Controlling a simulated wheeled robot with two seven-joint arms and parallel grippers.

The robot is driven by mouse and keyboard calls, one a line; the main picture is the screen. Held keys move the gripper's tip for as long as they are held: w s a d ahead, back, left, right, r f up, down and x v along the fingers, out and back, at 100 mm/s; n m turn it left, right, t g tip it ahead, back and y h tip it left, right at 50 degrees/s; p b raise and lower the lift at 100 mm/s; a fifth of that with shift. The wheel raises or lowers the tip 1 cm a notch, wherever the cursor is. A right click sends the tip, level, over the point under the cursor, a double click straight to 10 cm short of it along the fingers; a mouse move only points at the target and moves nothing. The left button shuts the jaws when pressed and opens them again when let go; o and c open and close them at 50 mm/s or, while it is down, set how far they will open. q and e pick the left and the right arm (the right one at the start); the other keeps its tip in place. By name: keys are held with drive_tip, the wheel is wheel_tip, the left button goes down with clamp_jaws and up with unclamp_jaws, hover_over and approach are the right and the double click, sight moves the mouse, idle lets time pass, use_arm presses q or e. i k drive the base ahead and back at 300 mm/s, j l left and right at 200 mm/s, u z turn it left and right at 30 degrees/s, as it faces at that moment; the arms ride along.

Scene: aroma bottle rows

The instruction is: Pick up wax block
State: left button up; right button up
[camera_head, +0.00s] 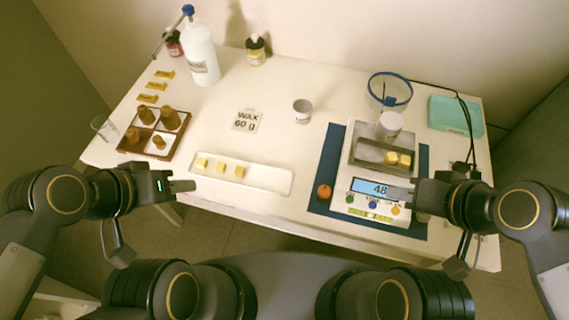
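Several yellow wax blocks are in view. Three sit in a row on the long white tray (270,180): a left one (202,162), a middle one (221,167) and a right one (240,171). Two more, a left one (391,157) and a right one (405,160), lie on the tray of the scale (357,208), whose display reads 48, partly covered at its right. My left gripper (188,186) is at the table's front edge, just left of the white tray, apart from the blocks. My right gripper (394,193) is over the scale's display. Their finger gaps are not visible.
A wooden box with brown bottles (136,150) is left. A white pump bottle (202,55) stands behind. A glass bowl (390,90) and teal box (455,116) are back right.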

sight(239, 172)
drive_tip(key=k+u, duration=0.1)
drive_tip(key=k, duration=0.55)
drive_tip(key=i+l+u, duration=0.1)
drive_tip(key=u, duration=0.35)
drive_tip(key=l+u, duration=0.1)
drive_tip(key=u, duration=0.3)
drive_tip(key=i+l+u, duration=0.1)
drive_tip(key=u, duration=0.35)
drive_tip(key=l+u, duration=0.15)
drive_tip(key=u, duration=0.25)
